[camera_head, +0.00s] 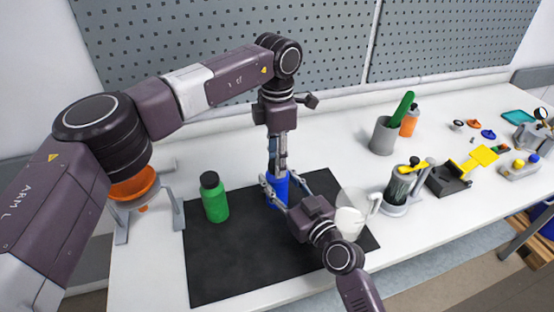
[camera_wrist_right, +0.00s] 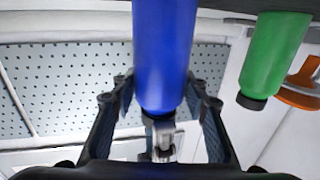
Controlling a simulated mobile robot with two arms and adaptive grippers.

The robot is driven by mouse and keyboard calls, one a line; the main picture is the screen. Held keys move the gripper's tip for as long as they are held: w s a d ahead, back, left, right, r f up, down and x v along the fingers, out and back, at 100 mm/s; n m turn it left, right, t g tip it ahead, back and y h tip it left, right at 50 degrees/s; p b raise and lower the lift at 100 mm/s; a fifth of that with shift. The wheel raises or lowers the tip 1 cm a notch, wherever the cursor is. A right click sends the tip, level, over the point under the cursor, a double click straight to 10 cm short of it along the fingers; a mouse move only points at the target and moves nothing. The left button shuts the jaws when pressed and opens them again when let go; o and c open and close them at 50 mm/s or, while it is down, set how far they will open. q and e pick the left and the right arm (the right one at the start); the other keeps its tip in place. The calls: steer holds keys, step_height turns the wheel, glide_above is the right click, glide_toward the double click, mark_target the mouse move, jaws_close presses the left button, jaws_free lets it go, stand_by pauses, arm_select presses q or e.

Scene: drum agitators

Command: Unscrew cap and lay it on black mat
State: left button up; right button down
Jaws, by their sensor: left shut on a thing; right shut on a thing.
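A blue bottle (camera_head: 279,194) stands upright on the black mat (camera_head: 230,265). My right gripper (camera_head: 277,187) reaches in from the front and is shut around its body. In the right wrist view, which is upside down, the blue bottle (camera_wrist_right: 163,50) fills the middle between the right gripper's fingers (camera_wrist_right: 160,90). My left gripper (camera_head: 277,168) points straight down from above and is shut on the bottle's top. A dark edge of the cap (camera_wrist_right: 160,114) shows there, but the left gripper (camera_wrist_right: 163,140) covers most of it.
A green bottle (camera_head: 215,203) with a black cap stands on the mat's left part. The mat's front left is clear.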

arm_select(q)
steer(key=n, duration=0.4)
arm_select(e)
steer(key=shift+a, duration=0.1)
arm_select(q)
steer(key=n, duration=0.3)
steer(key=shift+w+n, duration=0.1)
steer(key=shift+n, duration=0.3)
steer(key=n, duration=0.3)
steer(key=shift+n, duration=0.4)
steer(key=n, duration=0.3)
steer(key=shift+n, duration=0.3)
steer(key=n, duration=0.3)
steer(key=shift+r+n, duration=0.1)
steer(key=shift+n, duration=0.3)
arm_select(e)
steer(key=shift+s, duration=0.1)
arm_select(q)
steer(key=n, duration=0.3)
steer(key=shift+n, duration=0.4)
steer(key=n, duration=0.3)
steer(key=shift+a+n, duration=0.1)
steer(key=shift+n, duration=0.2)
steer(key=n, duration=0.5)
